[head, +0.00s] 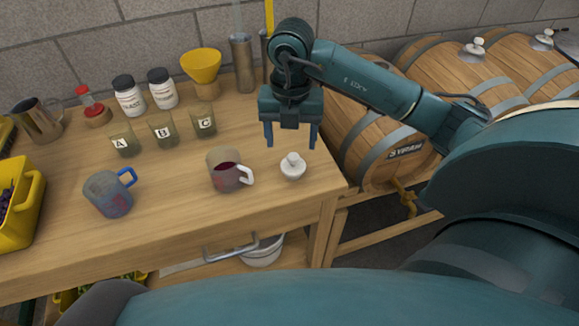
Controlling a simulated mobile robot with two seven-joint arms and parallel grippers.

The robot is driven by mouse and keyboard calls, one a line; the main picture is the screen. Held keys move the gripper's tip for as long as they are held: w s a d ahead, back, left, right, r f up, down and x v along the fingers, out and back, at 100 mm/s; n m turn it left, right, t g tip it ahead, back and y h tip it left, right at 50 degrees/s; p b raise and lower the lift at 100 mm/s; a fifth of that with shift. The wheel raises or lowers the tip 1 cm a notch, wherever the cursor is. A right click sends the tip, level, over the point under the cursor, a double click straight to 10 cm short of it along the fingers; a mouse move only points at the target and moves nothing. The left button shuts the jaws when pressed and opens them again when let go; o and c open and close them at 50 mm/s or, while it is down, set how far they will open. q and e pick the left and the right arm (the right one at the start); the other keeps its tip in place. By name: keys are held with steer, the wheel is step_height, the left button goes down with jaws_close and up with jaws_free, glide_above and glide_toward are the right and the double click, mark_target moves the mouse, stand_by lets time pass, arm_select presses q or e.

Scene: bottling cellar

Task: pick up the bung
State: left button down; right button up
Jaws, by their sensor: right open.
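A white bung (292,168) with a small knob on top stands upright on the wooden bench (160,215), near its right end. My right gripper (291,138) points down with its two blue fingers spread apart. It is empty and appears just above the bung in the picture, apart from it. How high the fingertips are over the bench I cannot tell. My left gripper is not in view.
A mug with dark red liquid (222,178) stands just left of the bung. A grey-blue mug (107,196), lettered cups (163,131), white jars (129,97) and a yellow funnel (202,70) stand farther left. Barrels (370,130) stand right of the bench.

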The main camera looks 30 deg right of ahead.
mark_target(293, 156)
step_height(293, 156, down, 4)
steer(key=shift+r, duration=0.25)
steer(key=shift+w+d+f+p, duration=0.1)
steer(key=shift+d+f+p, duration=0.1)
steer(key=shift+f, duration=1.15)
steer(key=shift+w+d+f+p, duration=0.1)
steer(key=shift+d+f+p, duration=0.1)
steer(key=shift+f, duration=1.15)
steer(key=shift+c, duration=0.4)
steer(key=c, duration=0.7)
